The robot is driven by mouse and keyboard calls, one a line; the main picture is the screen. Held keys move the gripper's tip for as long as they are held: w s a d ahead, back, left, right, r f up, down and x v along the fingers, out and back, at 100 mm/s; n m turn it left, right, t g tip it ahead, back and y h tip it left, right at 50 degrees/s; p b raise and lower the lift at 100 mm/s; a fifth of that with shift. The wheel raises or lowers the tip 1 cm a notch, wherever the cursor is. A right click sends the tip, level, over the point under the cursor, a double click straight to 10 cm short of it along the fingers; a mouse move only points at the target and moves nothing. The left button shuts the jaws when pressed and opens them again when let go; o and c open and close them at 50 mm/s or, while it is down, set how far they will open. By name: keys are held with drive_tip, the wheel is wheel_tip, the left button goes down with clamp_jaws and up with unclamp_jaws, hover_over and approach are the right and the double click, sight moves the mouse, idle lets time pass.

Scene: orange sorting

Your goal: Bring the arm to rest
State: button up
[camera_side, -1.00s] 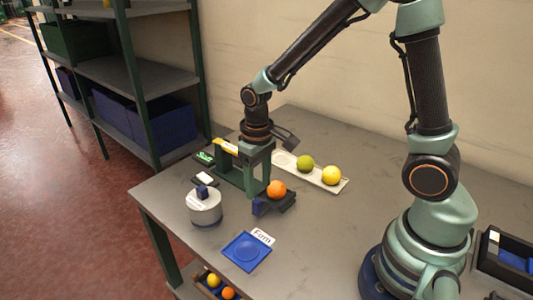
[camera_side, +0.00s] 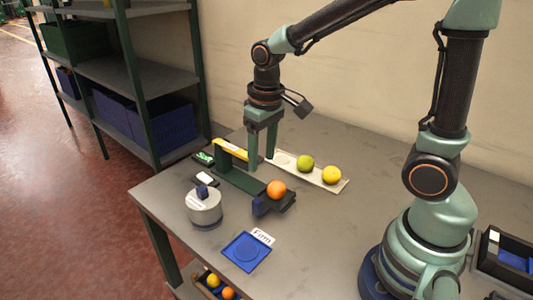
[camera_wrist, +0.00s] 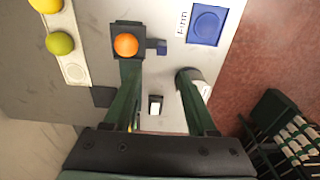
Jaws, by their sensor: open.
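My gripper (camera_side: 262,158) is open and empty, with its two fingers pointing down above the table. In the wrist view, my gripper (camera_wrist: 155,85) shows its fingers spread apart with nothing between the tips. An orange fruit (camera_side: 276,189) sits in a dark holder (camera_side: 284,204) below and in front of the gripper. The orange also shows in the wrist view (camera_wrist: 126,45), ahead of the left finger and apart from it.
A white tray (camera_side: 288,161) holds a green fruit (camera_side: 305,163) and a yellow fruit (camera_side: 331,175). A round grey device (camera_side: 205,209) and a blue dish (camera_side: 246,253) labelled "Firm" stand toward the front. A dark bin (camera_side: 505,262) is at right. A shelf (camera_side: 128,80) stands beyond the table.

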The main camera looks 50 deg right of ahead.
drive_tip(key=s+d+r+t, duration=0.2)
drive_tip(key=s+r+t, duration=0.2)
drive_tip(key=s+r, duration=0.2)
drive_tip(key=shift+s+r+t, duration=0.15)
drive_tip(key=shift+r+t, duration=0.25)
drive_tip(key=shift+r, duration=0.75)
